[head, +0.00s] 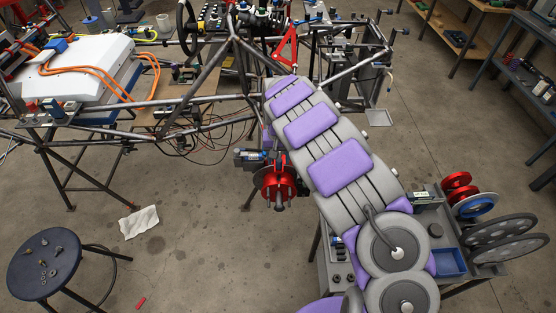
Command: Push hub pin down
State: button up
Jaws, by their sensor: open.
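The red hub (268,183) sits at the end of the tube chassis (190,103), left of my arm. It is a red flanged disc with a dark shaft end facing down in the picture. A grey motor-like block (249,155) sits just above and left of it. The hub pin is too small to make out, so I cannot tell how far in it is. My grey and purple arm reaches from the lower right up past the hub's right side. My gripper is hidden beyond the arm's links, and its fingers do not show.
A cart (340,283) with red, blue and grey discs stands at lower right. A round stool (45,262) holding small parts stands at lower left. A white cloth (138,222) lies on the floor. Chassis tubes and loose wires crowd the space above the hub. The floor below it is mostly clear.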

notch_tip(320, 180, up, 15)
jog(key=p, duration=0.2)
jog(key=shift+a, duration=0.15)
dwell(0.3)
jog(key=s+d+r+m+h, duration=0.1)
jog(key=s+d+r, duration=0.45)
jog(key=s, duration=0.25)
jog(key=s+d+r+m, duration=0.1)
jog(key=s+d+r, duration=0.4)
jog(key=s+d, duration=0.3)
jog(key=s+f+n+g+y, duration=0.1)
jog(key=s+f+n, duration=0.1)
jog(key=s, duration=2.6)
jog(key=shift+a+f+g, duration=0.4)
jog(key=shift+a+f, duration=0.05)
jog(key=shift+f, duration=0.15)
